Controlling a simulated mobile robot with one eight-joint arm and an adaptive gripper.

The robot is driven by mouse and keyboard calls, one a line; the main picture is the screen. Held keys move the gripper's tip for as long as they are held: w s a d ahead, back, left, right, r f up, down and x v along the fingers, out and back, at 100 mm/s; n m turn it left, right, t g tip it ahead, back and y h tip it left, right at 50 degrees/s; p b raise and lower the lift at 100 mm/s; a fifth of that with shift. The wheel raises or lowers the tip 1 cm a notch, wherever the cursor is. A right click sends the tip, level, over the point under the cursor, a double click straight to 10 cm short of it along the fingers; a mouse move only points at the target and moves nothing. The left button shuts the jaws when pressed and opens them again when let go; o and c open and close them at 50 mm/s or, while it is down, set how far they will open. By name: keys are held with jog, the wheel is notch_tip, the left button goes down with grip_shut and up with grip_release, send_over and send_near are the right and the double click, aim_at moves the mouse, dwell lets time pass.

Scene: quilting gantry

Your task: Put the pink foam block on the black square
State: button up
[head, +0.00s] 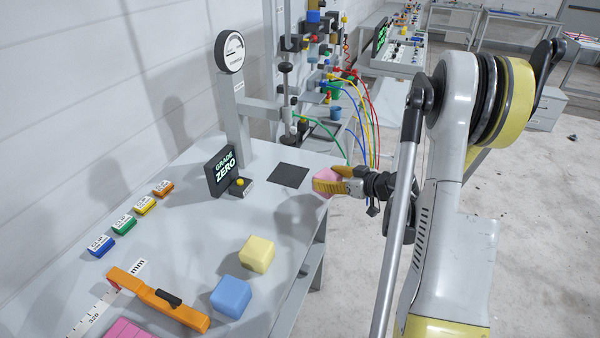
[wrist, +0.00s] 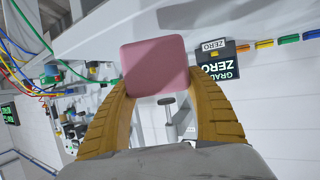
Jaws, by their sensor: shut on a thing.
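The pink foam block (head: 325,182) is held between the yellow fingers of my gripper (head: 332,183) in the head view. It also shows in the wrist view (wrist: 155,66), at the tips of both fingers (wrist: 158,92). The block is near the table's right edge, to the right of the black square (head: 288,174). The black square lies flat and bare on the table. I cannot tell how high the block is above the table. The wrist view does not clearly show the black square.
A "GRADE ZERO" sign (head: 222,171) and a gauge stand (head: 236,120) are left of the square. A yellow block (head: 257,254), a blue block (head: 231,295) and an orange bar tool (head: 160,300) lie nearer. Cables (head: 366,120) hang behind my gripper.

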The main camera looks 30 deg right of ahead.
jog(key=shift+w+f, duration=0.1)
jog(key=shift+w, duration=0.05)
jog(key=w+a+b, duration=0.1)
jog(key=w, duration=0.4)
jog(key=w+a, duration=0.1)
jog(key=w, duration=0.5)
jog(key=w+a+b, duration=0.1)
jog(key=w+a, duration=0.1)
jog(key=w, duration=0.3)
jog(key=shift+w+b, duration=0.35)
jog(key=shift+w, duration=0.05)
jog(key=shift+f+b, duration=0.8)
jog(key=shift+f, duration=0.95)
jog(key=shift+f, duration=0.2)
jog(key=o, duration=0.7)
